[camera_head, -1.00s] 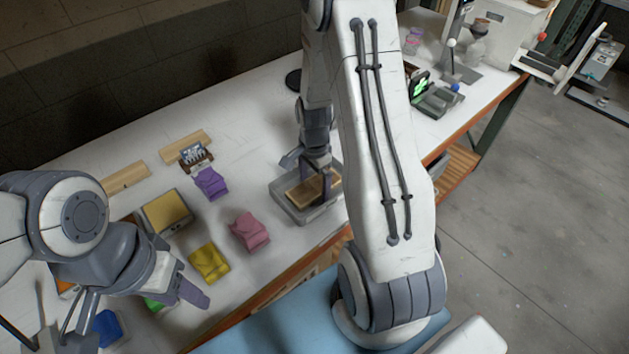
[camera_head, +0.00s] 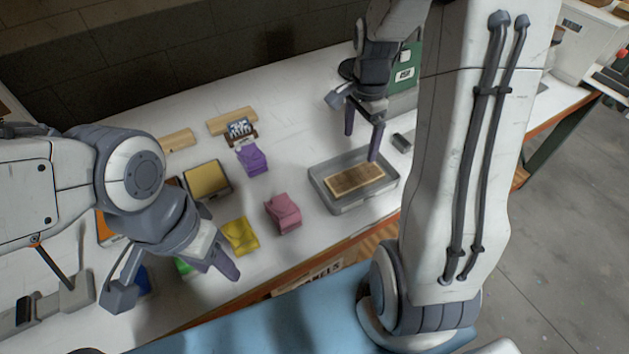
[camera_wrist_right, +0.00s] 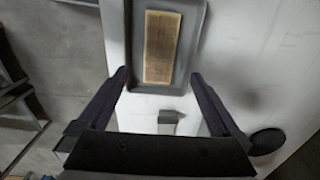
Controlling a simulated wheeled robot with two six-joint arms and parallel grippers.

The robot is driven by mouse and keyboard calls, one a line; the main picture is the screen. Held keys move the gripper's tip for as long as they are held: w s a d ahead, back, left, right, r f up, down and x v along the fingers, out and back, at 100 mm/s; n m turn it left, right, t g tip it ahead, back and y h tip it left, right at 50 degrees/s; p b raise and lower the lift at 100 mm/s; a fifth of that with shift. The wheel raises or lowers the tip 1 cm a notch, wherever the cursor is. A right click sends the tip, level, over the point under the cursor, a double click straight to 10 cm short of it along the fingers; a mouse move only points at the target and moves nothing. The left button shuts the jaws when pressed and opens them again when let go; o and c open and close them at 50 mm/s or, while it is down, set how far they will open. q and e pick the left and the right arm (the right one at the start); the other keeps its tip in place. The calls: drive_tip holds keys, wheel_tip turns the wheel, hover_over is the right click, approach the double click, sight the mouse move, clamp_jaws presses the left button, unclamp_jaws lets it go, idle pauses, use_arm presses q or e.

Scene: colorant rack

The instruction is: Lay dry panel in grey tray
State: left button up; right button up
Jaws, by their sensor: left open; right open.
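The wooden panel (camera_head: 355,179) lies flat inside the grey tray (camera_head: 348,208) near the table's front edge. In the right wrist view the panel (camera_wrist_right: 161,47) rests within the tray (camera_wrist_right: 150,86), ahead of the fingers. My right gripper (camera_head: 362,147) is open and empty, above and behind the tray, apart from the panel. It also shows in the right wrist view (camera_wrist_right: 165,85) with its fingers wide apart. My left gripper (camera_head: 178,287) is open at the left front, near the green and blue blocks, away from the tray.
Pink (camera_head: 283,213), yellow (camera_head: 240,235) and purple (camera_head: 251,159) blocks stand left of the tray. A yellow-topped tray (camera_head: 207,181) and a small rack (camera_head: 241,131) are further left and back. A green box (camera_head: 404,73) stands behind my right gripper.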

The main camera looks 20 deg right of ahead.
drive_tip(key=s+a+r+n, duration=0.25)
drive_tip(key=a+n, duration=0.45)
drive_tip(key=a, duration=0.4)
drive_tip(key=s+a+r+n+y, duration=0.1)
drive_tip(key=s+a+r+n, duration=0.1)
drive_tip(key=s+a+n, duration=1.1)
drive_tip(key=s+n, duration=0.3)
drive_tip(key=n, duration=0.1)
drive_tip(key=shift+s+a+r, duration=0.2)
drive_tip(key=shift+s+a, duration=0.1)
drive_tip(key=shift+s, duration=0.1)
